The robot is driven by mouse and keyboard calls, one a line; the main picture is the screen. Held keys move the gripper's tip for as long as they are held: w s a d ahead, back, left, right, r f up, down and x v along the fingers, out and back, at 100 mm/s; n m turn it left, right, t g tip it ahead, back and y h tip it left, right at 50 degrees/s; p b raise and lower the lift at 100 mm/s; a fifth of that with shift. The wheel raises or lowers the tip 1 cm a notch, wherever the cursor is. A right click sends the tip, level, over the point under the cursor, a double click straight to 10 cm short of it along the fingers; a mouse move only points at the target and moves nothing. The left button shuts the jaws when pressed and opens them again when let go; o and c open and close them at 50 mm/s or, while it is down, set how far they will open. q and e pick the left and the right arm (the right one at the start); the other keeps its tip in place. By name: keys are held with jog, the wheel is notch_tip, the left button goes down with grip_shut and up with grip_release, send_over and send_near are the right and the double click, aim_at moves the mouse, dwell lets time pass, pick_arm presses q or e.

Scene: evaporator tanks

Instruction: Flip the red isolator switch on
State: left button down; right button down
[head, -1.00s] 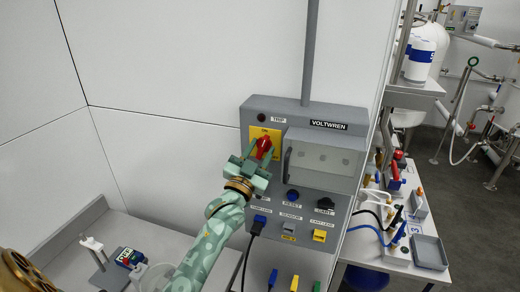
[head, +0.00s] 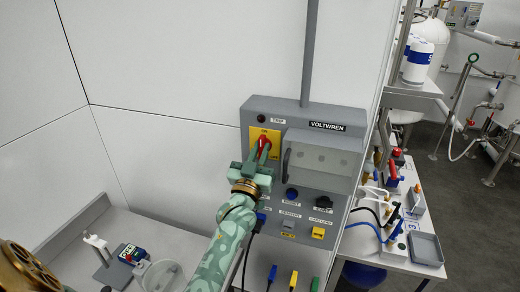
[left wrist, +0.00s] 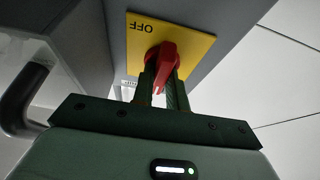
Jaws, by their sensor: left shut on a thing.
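The red isolator switch (head: 264,141) sits on a yellow plate (head: 255,132) at the upper left of the grey VOLTWREN panel. A small ON label shows at the plate's top. My left gripper (head: 263,152) reaches up from below, shut on the switch's red handle, which stands nearly upright. In the left wrist view, the two fingers (left wrist: 161,82) lie either side of the red handle (left wrist: 163,62). That view also shows the yellow plate (left wrist: 190,40), its OFF label upside down. The fingers hide part of the plate. My right gripper is out of view.
A clear-fronted box (head: 322,158) with a dark handle stands out right of the switch. Knobs and a yellow button (head: 318,232) sit below it, with hanging cables underneath. A bench at lower left carries a small device (head: 130,254). Another cluttered bench stands right.

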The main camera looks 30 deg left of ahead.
pick_arm(q)
jog(key=c, duration=1.4)
grip_release()
jog(key=p+v, duration=0.1)
jog(key=v, duration=1.5)
jog(key=shift+f, duration=0.1)
jog(key=shift+s+d+f, duration=0.1)
